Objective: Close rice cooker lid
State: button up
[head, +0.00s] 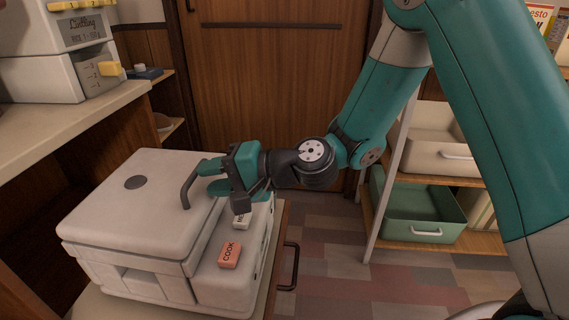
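The rice cooker (165,285) is a pale grey box at the lower left. Its lid (115,200) lies down over the body, with a round dark vent on top. I cannot tell whether it is fully latched. An orange COOK button (229,255) and a white button (242,219) sit on the right panel. My gripper (207,177) points left beside the handle, fingers apart with a gap between them. I cannot tell whether a finger touches the handle. My gripper partly hides the right side of the lid.
The cooker stands on a pull-out shelf with a dark handle (291,267). A counter (65,130) with a white appliance (80,45) is at the upper left. A shelf rack with a green bin (415,215) and a beige bin (425,140) is at the right. Open tiled floor lies between.

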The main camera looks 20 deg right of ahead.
jog(key=b+v, duration=0.5)
jog(key=v, duration=1.1)
jog(key=shift+w, duration=0.1)
jog(key=s+a+f+n+g+h, duration=0.1)
jog(key=s+f+n+g+h, duration=0.2)
jog(key=s+n+g+h, duration=0.75)
jog(key=s+r+t+p, duration=0.2)
jog(key=r+p, duration=1.7)
jog(key=s+r+n+t+p, duration=0.1)
jog(key=s+r+t+p, duration=0.1)
jog(key=r+p, duration=1.7)
jog(key=shift+s+d+r+y+p, duration=0.15)
jog(key=shift+s+d+y+p, duration=0.05)
jog(key=shift+s+y+p, duration=0.3)
